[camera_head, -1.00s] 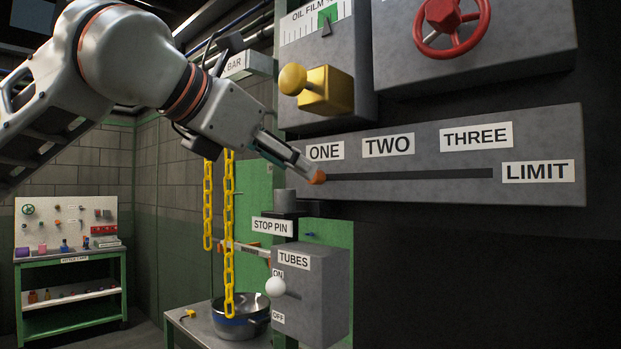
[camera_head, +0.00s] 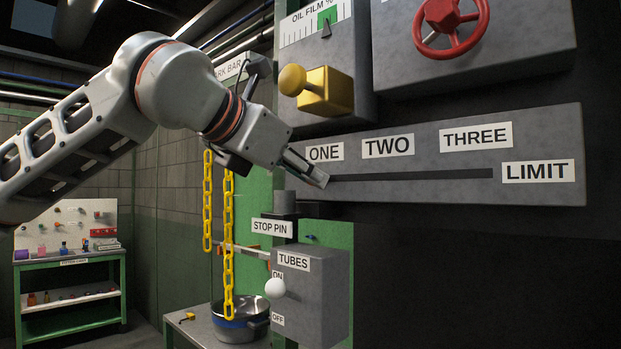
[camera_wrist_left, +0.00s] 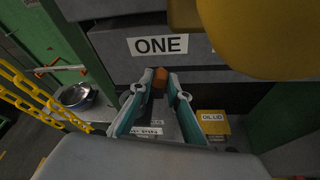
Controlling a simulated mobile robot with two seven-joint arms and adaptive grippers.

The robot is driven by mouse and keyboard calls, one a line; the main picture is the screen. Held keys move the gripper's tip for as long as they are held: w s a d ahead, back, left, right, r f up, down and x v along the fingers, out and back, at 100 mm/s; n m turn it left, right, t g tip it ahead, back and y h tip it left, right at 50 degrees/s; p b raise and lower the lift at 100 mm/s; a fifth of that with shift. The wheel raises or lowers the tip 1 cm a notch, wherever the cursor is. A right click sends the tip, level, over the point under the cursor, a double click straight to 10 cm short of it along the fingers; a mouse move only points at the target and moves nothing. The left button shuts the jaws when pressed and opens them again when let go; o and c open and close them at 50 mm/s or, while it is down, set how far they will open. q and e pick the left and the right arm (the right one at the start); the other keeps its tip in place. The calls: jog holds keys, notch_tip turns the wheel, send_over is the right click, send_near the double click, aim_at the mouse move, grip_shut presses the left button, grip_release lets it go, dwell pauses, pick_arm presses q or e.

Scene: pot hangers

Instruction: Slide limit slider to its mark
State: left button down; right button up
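The limit slider's small orange-brown knob (camera_wrist_left: 160,79) shows in the left wrist view between my left fingertips, below the ONE label. In the head view my left gripper (camera_head: 318,180) is at the left end of the slot (camera_head: 420,175) in the grey limit panel (camera_head: 560,195), and its fingers hide the knob. The two teal-sided fingers of my left gripper (camera_wrist_left: 160,82) flank the knob closely. I cannot tell whether they press on it. Labels ONE (camera_head: 324,152), TWO (camera_head: 388,145), THREE (camera_head: 476,136) and LIMIT (camera_head: 538,171) are on the panel. My right gripper is out of view.
A yellow knob (camera_head: 322,88) juts out just above the slot's left end. A red handwheel (camera_head: 450,28) is higher up. The TUBES box (camera_head: 315,300) with a white-tipped lever (camera_head: 275,287) is below. Yellow chains (camera_head: 228,240) hang left. The slot is clear to the right.

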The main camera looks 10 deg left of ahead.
pick_arm(q)
jog(key=shift+s+d, duration=0.1)
jog(key=shift+s+d+b, duration=0.2)
jog(key=shift+s+d, duration=0.85)
jog(key=shift+d, duration=0.55)
jog(key=shift+s+d+b, duration=0.15)
jog(key=shift+s+d, duration=0.9)
jog(key=shift+d, duration=0.5)
jog(key=shift+s+d+b, duration=0.2)
jog(key=shift+s+d, duration=0.85)
jog(key=shift+d, duration=0.55)
jog(key=c, duration=2.1)
grip_release()
jog(key=shift+o, duration=0.7)
jog(key=shift+s+a, duration=0.1)
jog(key=s+a+b, duration=0.1)
jog(key=s+a, duration=0.2)
jog(key=s, duration=0.2)
jog(key=shift+s+a, duration=0.3)
jog(key=shift+a, duration=0.1)
